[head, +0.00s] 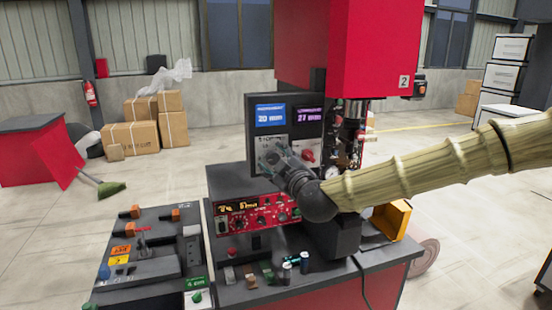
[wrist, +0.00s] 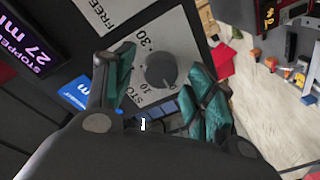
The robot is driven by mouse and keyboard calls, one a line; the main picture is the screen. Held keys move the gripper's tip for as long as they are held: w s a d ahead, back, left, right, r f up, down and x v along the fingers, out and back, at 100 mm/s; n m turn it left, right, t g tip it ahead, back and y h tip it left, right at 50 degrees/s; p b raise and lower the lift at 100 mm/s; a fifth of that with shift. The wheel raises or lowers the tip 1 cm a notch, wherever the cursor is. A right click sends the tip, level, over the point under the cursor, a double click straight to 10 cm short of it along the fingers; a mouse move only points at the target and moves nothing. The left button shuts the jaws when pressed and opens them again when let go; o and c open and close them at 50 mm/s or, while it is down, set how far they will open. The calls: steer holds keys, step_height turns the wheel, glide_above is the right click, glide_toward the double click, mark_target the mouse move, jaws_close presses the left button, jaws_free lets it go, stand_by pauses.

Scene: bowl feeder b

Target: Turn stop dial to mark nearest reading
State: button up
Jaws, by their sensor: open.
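The stop dial is a round dark grey knob (wrist: 161,70) on a light plate (wrist: 140,27) with printed numbers; 30 and 10 are legible beside it. Its pointer direction is not clear. In the head view the plate (head: 273,143) is partly hidden behind my gripper (head: 274,158). In the wrist view my gripper (wrist: 160,66) is open, its teal fingers on either side of the knob; contact cannot be told. The purple screen (wrist: 30,40) reads stopped, 27 mm; it also shows in the head view (head: 310,115). A blue screen (head: 270,115) shows 20 or 30 mm.
A red knob (head: 307,156) sits right of the dial plate. Below is a red control box (head: 262,212) with buttons. Small parts and cylinders (head: 289,270) stand on the bench.

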steer(key=shift+w, duration=0.2)
steer(key=shift+c, duration=0.4)
steer(key=c, duration=1)
steer(key=shift+o, duration=0.3)
